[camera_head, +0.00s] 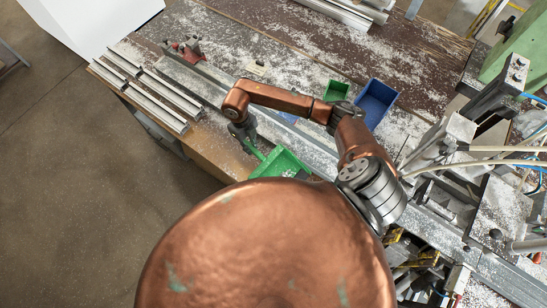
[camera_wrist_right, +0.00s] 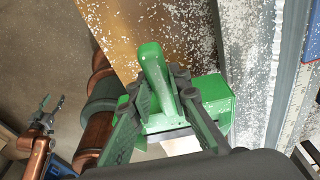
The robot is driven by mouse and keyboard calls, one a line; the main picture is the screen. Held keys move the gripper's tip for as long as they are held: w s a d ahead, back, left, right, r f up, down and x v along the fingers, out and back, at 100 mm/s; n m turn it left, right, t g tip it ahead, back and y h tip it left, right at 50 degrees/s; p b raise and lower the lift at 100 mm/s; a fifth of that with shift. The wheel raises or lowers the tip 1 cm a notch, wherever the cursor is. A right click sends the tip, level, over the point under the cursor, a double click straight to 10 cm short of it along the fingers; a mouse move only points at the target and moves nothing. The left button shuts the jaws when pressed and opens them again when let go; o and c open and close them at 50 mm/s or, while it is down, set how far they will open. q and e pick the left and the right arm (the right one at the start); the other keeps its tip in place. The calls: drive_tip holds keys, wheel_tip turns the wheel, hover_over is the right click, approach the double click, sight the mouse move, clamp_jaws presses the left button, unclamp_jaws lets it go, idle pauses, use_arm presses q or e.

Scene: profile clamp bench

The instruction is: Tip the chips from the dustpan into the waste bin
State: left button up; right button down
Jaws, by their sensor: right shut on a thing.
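The green dustpan (camera_head: 281,162) is in front of the bench's near edge in the head view, partly hidden by my copper body. A few pale specks, seemingly chips (camera_head: 288,173), show in it. My right gripper (camera_head: 243,132) is shut on its handle. My left gripper (camera_wrist_right: 52,103) shows small at the left of that view, open and empty. I cannot make out a waste bin for certain.
The bench top (camera_head: 290,45) is strewn with pale chips. A small green box (camera_head: 337,90) and a blue box (camera_head: 378,102) stand on it. Metal profiles (camera_head: 150,95) lie at the left edge; clamps and hoses crowd the right. The floor (camera_head: 60,180) at left is clear.

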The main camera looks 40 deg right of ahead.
wheel_tip(320, 180, up, 6)
drive_tip(key=p, duration=0.2)
drive_tip(key=shift+f+p, duration=0.15)
drive_tip(key=shift+p, duration=0.2)
